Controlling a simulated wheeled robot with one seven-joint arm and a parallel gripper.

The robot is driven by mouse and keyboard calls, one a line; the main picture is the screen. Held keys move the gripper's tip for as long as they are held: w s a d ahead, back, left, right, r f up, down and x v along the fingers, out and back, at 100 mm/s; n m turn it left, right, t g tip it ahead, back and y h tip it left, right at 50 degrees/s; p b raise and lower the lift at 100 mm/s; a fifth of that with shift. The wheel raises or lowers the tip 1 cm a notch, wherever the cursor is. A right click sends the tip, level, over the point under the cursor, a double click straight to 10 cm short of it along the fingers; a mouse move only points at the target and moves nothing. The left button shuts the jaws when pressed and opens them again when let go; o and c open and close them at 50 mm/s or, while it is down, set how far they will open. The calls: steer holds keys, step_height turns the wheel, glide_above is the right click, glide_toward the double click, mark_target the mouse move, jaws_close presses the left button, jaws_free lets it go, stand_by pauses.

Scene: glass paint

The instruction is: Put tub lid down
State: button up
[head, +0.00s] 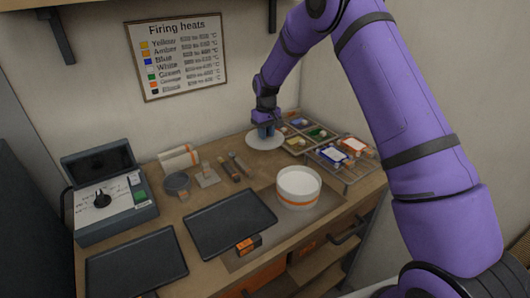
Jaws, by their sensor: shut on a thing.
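The tub lid (258,143) is a white disc at the back of the bench, close to the wall and beside the paint tray. My gripper (265,134) is above it, pointing down, and is shut on the lid near its middle. The fingertips are small and dark, so the grip itself is hard to make out. The lid looks level and at or just above the bench top; I cannot tell if it touches. The tub (299,188) is white with an orange band. It stands upright and open at the front right of the lid, apart from it.
A divided tray of coloured paints (297,142) is right of the lid. A wire rack (345,172) holds boxes. Brushes (231,170) lie left of the lid. Two dark trays (229,222) and a kiln-like box (108,205) fill the left. A firing chart (177,55) hangs behind.

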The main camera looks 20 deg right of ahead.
mark_target(266, 157)
step_height(266, 157, down, 8)
steer(key=shift+r, duration=0.15)
stand_by(0.4)
steer(key=o, duration=0.9)
step_height(266, 157, up, 13)
steer(key=shift+s+f, duration=0.1)
steer(key=shift+f, duration=0.05)
steer(key=s+d+r+m+t, duration=0.2)
steer(key=s+d+r+t, duration=0.15)
steer(key=s+r, duration=1.9)
steer(key=s+d+r+t, duration=0.1)
steer(key=s, duration=1.1)
steer(key=s+d+r+m, duration=0.1)
steer(key=s+d, duration=0.1)
steer(key=s, duration=1.1)
steer(key=shift+r+m+t, duration=0.3)
steer(key=shift+r+t, duration=0.05)
steer(key=shift+r, duration=0.05)
